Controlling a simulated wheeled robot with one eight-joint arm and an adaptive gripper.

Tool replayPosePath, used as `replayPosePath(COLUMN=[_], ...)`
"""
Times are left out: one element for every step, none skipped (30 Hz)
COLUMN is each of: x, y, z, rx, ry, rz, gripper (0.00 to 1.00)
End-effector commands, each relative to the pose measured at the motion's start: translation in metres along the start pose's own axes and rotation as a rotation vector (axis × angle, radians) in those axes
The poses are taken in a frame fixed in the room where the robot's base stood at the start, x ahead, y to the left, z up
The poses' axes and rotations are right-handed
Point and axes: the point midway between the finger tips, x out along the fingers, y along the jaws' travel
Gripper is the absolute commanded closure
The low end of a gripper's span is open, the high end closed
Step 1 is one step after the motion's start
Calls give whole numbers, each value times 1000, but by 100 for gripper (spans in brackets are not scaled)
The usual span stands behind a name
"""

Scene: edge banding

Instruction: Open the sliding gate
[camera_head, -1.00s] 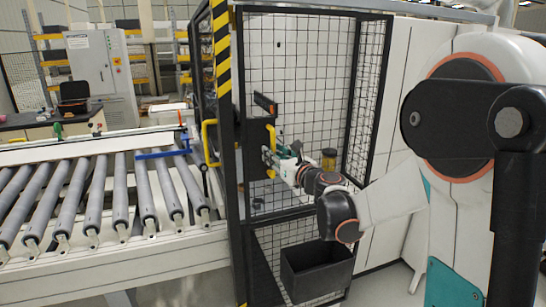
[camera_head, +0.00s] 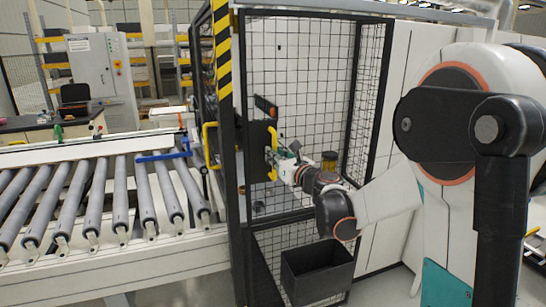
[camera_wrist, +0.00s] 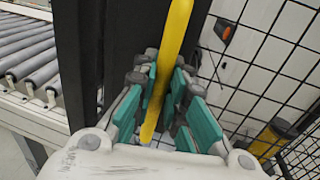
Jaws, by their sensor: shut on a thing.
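The sliding gate is a wire-mesh panel in a black frame (camera_head: 372,95), next to a post with yellow and black stripes. A dark plate on it carries a yellow handle (camera_head: 273,138), partly hidden by my gripper (camera_head: 274,157). In the wrist view the handle (camera_wrist: 173,50) runs upright between the teal finger pads of my gripper (camera_wrist: 160,105). My gripper is shut on the handle. Whether the gate has slid at all cannot be told.
A roller conveyor (camera_head: 95,205) lies to the left of the gate. A second yellow handle (camera_head: 208,145) is left of the striped post. A yellow, dark-topped cylinder (camera_head: 329,160) shows near my wrist.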

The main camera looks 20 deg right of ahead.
Motion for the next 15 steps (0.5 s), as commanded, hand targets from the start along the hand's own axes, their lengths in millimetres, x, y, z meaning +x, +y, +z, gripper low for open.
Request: replayPosePath(x=[-2, -3, -5, -6, -7, -9, -11, -13, -16, -18, -20, -23, -25, -27, -30], y=[-9, -14, -22, -28, -35, -45, -53, -62, -75, -84, -95, -109, -119, -130, -144], z=[0, 0, 0, 0, 0, 0, 0, 0, 0, 0, 0, 0, 0, 0, 0], rx=[-1, -1, -1, -1, -1, -2, -1, -1, -1, -1, -1, -1, -1, -1, -1], ry=[0, 0, 0, 0, 1, 1, 0, 0, 0, 1, 1, 1, 1, 1, 1], rz=[-8, -8, -10, -11, -11, -12, -12, -13, -13, -13, -13, -13, -13, -13, -13], gripper=[100, 100, 100, 100, 100, 100, 100, 100, 100, 100, 100, 100, 100, 100, 100])
